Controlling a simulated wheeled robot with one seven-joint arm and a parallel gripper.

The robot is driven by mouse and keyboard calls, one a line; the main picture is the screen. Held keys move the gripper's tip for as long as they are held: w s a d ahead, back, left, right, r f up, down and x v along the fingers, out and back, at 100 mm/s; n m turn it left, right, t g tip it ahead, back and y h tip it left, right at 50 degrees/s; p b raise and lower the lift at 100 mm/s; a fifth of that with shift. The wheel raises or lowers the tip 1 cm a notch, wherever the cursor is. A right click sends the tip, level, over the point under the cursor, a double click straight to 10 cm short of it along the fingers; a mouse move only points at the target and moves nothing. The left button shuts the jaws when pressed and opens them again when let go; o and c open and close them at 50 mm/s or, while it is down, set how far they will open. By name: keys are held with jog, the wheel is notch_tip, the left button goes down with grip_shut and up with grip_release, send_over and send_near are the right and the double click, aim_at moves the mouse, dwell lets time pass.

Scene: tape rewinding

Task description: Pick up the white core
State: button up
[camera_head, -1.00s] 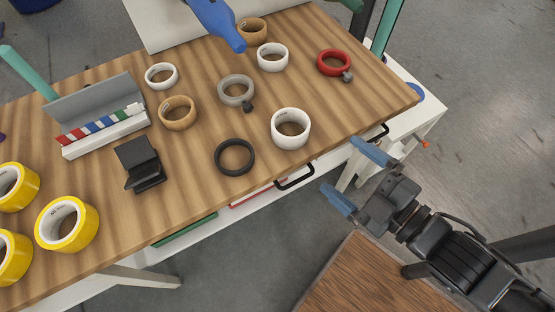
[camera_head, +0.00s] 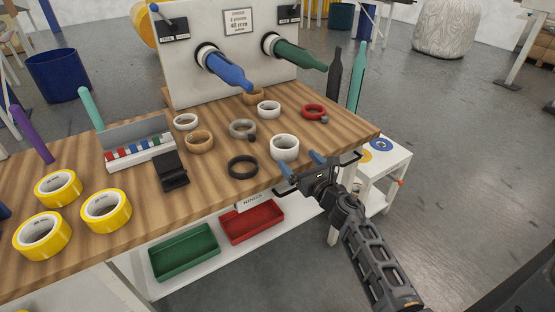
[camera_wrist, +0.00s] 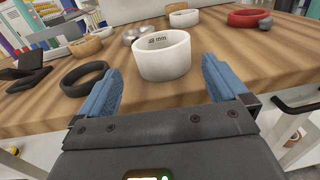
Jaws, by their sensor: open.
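A white core (camera_head: 285,148) lies flat near the front right edge of the wooden table. In the wrist view this white core (camera_wrist: 165,58) carries a "mm" marking and stands just beyond my fingers. My gripper (camera_head: 301,163) is open and empty at the table edge, its blue fingertips apart and pointing at the core. In the wrist view my gripper (camera_wrist: 160,78) has one finger on each side of the core's line, short of enclosing it. Two other white rings, one behind (camera_head: 269,109) and one at the left (camera_head: 186,121), lie farther back.
A black ring (camera_head: 242,167) lies left of the core. A grey ring (camera_head: 242,129), a tan ring (camera_head: 200,141) and a red ring (camera_head: 313,112) lie around it. A black dispenser (camera_head: 170,170) and yellow rolls (camera_head: 106,208) are further left.

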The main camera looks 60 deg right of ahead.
aim_at(292, 151)
jog(key=x, duration=0.2)
jog(key=p+x, duration=0.1)
jog(key=x, duration=0.3)
jog(key=shift+w+d+r+p, duration=0.2)
jog(key=shift+d+r+p, duration=0.1)
jog(key=shift+r, duration=0.1)
jog(key=shift+w+d, duration=0.3)
jog(key=shift+w, duration=0.15)
jog(key=shift+c, duration=0.4)
jog(key=c, duration=0.6)
